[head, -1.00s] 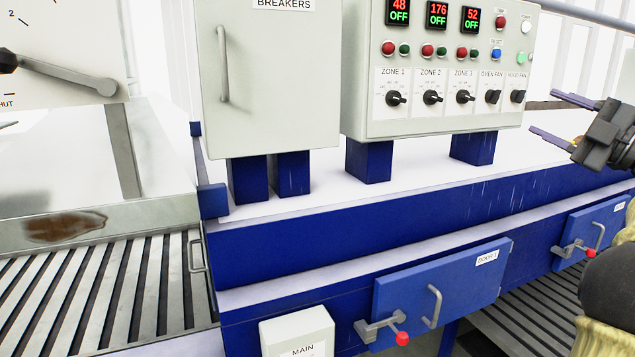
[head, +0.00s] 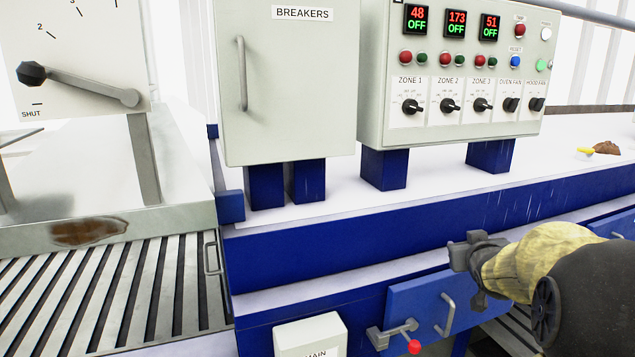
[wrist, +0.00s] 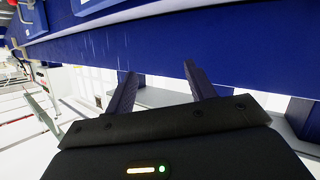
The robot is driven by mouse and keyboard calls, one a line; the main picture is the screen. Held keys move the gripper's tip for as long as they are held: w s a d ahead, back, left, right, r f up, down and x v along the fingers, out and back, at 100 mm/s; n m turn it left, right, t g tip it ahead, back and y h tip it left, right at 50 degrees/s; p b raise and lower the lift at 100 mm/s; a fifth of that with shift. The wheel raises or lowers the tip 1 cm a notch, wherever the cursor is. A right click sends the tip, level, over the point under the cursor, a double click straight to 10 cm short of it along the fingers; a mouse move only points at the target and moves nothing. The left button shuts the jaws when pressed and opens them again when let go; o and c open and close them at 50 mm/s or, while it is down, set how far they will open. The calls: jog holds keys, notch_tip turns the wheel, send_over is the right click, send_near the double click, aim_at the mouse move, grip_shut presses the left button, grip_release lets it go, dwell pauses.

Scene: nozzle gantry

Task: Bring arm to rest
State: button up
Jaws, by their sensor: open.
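My gripper shows in the wrist view (wrist: 158,85) with its two purple-grey fingers spread apart and nothing between them. In the head view my arm comes in from the lower right, and the wrist end stands in front of the blue oven housing (head: 330,242), above the blue door (head: 425,295). In the wrist view the blue housing (wrist: 180,40) runs across the top, beyond the fingers.
The breakers cabinet (head: 290,90) and the control panel (head: 455,75) stand on the housing. A lever (head: 80,85) on a dial plate and a slatted conveyor (head: 120,290) are at left. The door handle (head: 445,313) sticks out close to my arm. A brown lump (head: 606,148) lies at far right.

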jog(key=s+a+f+g+y, duration=0.1)
jog(key=s+a+f+g, duration=0.4)
jog(key=s+a+f, duration=0.3)
jog(key=s+a+f+g+y, duration=0.2)
jog(key=s+a+f+g, duration=0.4)
jog(key=s, duration=1)
jog(key=a+f, duration=0.3)
jog(key=f, duration=0.2)
jog(key=shift+s+f+p, duration=0.3)
jog(key=shift+s+p, duration=0.05)
jog(key=shift+p, duration=0.05)
jog(key=shift+a, duration=0.1)
